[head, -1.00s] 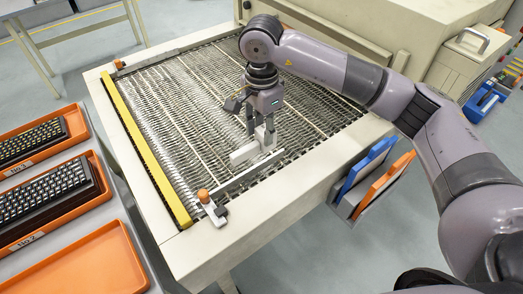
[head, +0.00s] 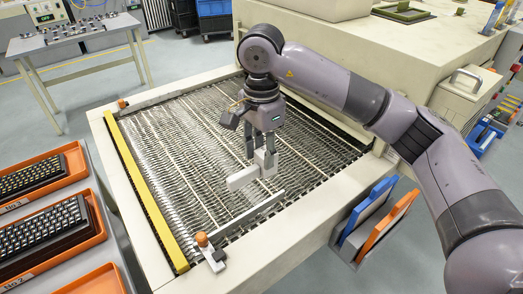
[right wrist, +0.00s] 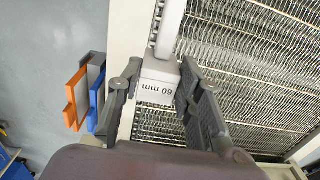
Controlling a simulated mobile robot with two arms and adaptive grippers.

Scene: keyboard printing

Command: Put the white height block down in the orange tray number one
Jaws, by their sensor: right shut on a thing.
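The white height block (head: 243,177) is held between the fingers of my right gripper (head: 262,152), above the wire-mesh conveyor. The right wrist view shows its face (right wrist: 158,88) marked "60 mm", with a gripper finger on each side. Orange trays stand in a row at the left of the head view. The tray labelled No 3 (head: 78,152) and the tray labelled No 2 (head: 101,222) each hold a dark keyboard. The nearest orange tray (head: 98,280) shows only in part, at the bottom edge; its number is not visible. My left gripper is not in view.
The mesh conveyor (head: 170,140) has a yellow rail (head: 147,190) on its left side, towards the trays. An orange-knobbed stop (head: 203,241) stands at its front corner. Blue (head: 368,212) and orange (head: 388,225) panels hang at its right front.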

